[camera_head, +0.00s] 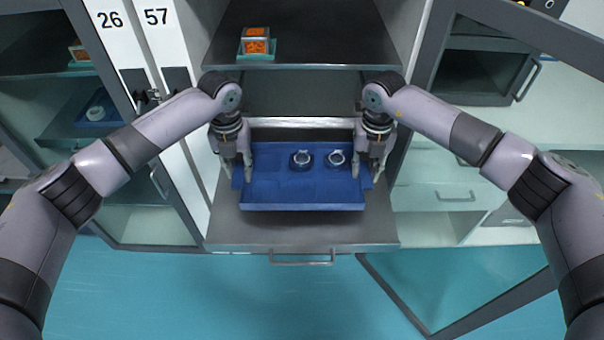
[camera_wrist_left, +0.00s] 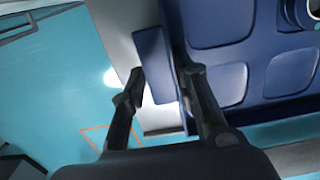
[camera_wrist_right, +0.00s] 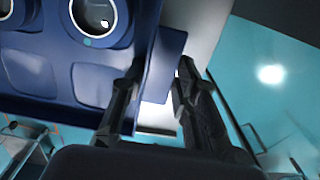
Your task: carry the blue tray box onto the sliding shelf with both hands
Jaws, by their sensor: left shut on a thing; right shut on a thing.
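The blue tray box (camera_head: 300,191) shows in the head view over the sliding shelf (camera_head: 300,232), a grey pulled-out shelf with a front handle. Two round metal-rimmed parts (camera_head: 302,159) sit in the tray's rear right half. My left gripper (camera_head: 237,176) is shut on the tray's left side; the left wrist view shows its fingers around a side flap (camera_wrist_left: 155,65). My right gripper (camera_head: 374,174) is shut on the tray's right side, with its fingers around the flap (camera_wrist_right: 163,65) in the right wrist view. I cannot tell whether the tray touches the shelf.
An upper shelf (camera_head: 330,40) above holds a small orange-filled box (camera_head: 256,42). Cabinet walls and open glass doors (camera_head: 520,40) flank the sliding shelf. Bare shelf surface lies in front of the tray. The teal floor (camera_head: 200,290) in front is clear.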

